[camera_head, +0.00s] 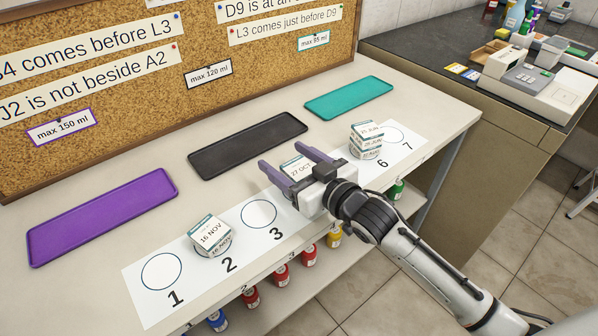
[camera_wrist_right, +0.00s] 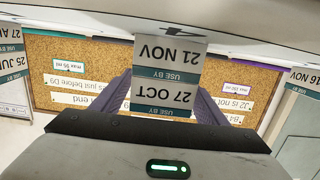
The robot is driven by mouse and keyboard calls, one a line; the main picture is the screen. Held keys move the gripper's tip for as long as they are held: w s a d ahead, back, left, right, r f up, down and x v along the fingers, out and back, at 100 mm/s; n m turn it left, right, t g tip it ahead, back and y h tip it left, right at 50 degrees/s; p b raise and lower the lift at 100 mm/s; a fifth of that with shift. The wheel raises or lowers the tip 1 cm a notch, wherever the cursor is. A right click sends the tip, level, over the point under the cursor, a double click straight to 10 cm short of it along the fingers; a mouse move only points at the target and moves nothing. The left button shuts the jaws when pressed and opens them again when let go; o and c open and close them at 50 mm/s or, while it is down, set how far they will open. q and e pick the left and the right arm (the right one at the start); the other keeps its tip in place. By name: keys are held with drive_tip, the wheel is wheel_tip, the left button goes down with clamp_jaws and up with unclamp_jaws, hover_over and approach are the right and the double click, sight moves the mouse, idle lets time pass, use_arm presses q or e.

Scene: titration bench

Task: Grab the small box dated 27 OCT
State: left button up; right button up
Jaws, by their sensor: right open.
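In the right wrist view, upside down, the 27 OCT box (camera_wrist_right: 161,96) sits on another box dated 21 NOV (camera_wrist_right: 169,50). My right gripper (camera_head: 284,157) is open, with its two purple fingers on either side of the 27 OCT box. The gripper body partly hides the stack in the head view. I cannot tell whether the fingers touch the box. My left gripper is not in view.
Circles 1, 3 and 7 are empty. Purple (camera_head: 104,214), black (camera_head: 246,144) and teal (camera_head: 349,97) trays lie behind.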

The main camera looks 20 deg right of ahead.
drive_tip(key=c, duration=1.1)
drive_tip(key=shift+c, duration=0.2)
